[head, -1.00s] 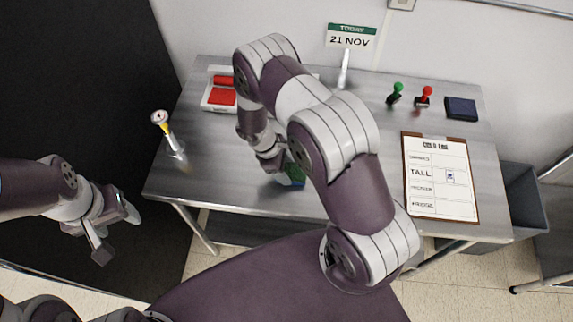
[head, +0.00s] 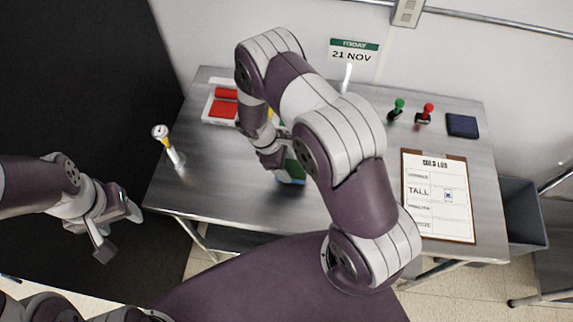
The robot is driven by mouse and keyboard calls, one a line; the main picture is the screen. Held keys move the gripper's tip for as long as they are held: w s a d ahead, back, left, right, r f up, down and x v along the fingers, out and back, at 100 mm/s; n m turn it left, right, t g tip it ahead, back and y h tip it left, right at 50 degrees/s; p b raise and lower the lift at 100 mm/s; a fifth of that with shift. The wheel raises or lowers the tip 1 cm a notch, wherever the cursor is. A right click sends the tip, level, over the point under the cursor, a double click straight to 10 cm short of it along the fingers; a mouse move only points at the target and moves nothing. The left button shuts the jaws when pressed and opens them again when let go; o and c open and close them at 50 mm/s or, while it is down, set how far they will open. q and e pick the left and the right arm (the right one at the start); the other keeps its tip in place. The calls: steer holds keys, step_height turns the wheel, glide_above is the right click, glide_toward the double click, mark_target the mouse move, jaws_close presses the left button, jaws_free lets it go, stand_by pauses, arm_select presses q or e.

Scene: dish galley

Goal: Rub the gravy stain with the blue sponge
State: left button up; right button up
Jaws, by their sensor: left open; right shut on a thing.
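The sponge (head: 291,172), blue with a green layer, is held low over the middle of the steel table (head: 220,175). My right gripper (head: 279,166) is shut on it; my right arm hides part of both. I cannot tell whether the sponge touches the tabletop. No gravy stain shows; my arm covers the middle of the table. My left gripper (head: 119,232) is open and empty, off the table's left front corner.
A red-and-white box (head: 209,109) stands at back left, a white-and-yellow stick (head: 169,147) at the left edge. Green (head: 396,108) and red (head: 425,113) stamps and a dark blue pad (head: 461,125) stand at back right. A clipboard (head: 467,205) lies at right.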

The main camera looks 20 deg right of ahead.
steer(key=shift+w+d+r+p, duration=0.1)
steer(key=shift+w+r+p, duration=0.1)
steer(key=shift+r+p, duration=0.55)
steer(key=shift+r, duration=0.55)
steer(key=shift+s+r, duration=0.15)
steer(key=shift+r, duration=0.15)
steer(key=shift+f, duration=0.1)
